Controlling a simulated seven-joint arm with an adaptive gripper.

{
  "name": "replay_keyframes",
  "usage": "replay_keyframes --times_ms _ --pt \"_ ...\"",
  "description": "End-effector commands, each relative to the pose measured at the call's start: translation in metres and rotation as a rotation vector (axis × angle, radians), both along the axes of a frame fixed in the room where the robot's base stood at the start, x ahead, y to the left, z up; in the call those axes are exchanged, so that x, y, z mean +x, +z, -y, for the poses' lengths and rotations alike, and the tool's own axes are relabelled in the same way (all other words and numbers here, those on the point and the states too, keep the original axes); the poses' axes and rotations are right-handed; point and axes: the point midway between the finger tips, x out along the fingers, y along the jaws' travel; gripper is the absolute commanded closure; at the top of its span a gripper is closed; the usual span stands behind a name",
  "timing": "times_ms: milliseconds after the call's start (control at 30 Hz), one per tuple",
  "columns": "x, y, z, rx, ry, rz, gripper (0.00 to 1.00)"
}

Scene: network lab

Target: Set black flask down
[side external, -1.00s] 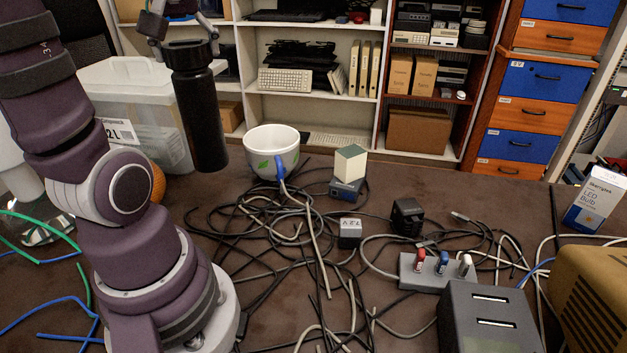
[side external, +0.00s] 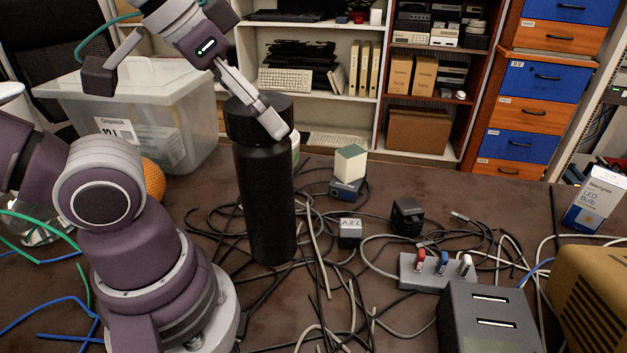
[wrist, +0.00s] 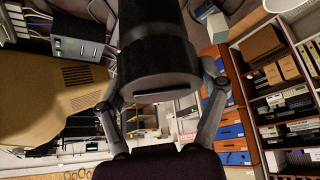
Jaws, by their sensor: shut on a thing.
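Tangled cables (side external: 325,255) cover the table's middle. A small black-and-white adapter (side external: 350,233), a black adapter (side external: 407,216) and a power strip (side external: 437,270) lie to the right. A clear plastic bin (side external: 150,120) and an orange ball (side external: 152,180) stand behind at left.

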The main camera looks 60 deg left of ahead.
Motion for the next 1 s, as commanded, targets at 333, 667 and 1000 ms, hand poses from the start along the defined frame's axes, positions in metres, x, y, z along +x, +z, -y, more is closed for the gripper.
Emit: replay_keyframes --times_ms 333,667,1000 --pt "-0.039 -0.019 0.049 0.014 -0.433 0.016 0.68" --pt "-0.030 -0.025 0.064 0.018 -0.506 0.012 0.68" --pt "0.025 -0.032 0.094 0.019 -0.505 0.010 0.68"
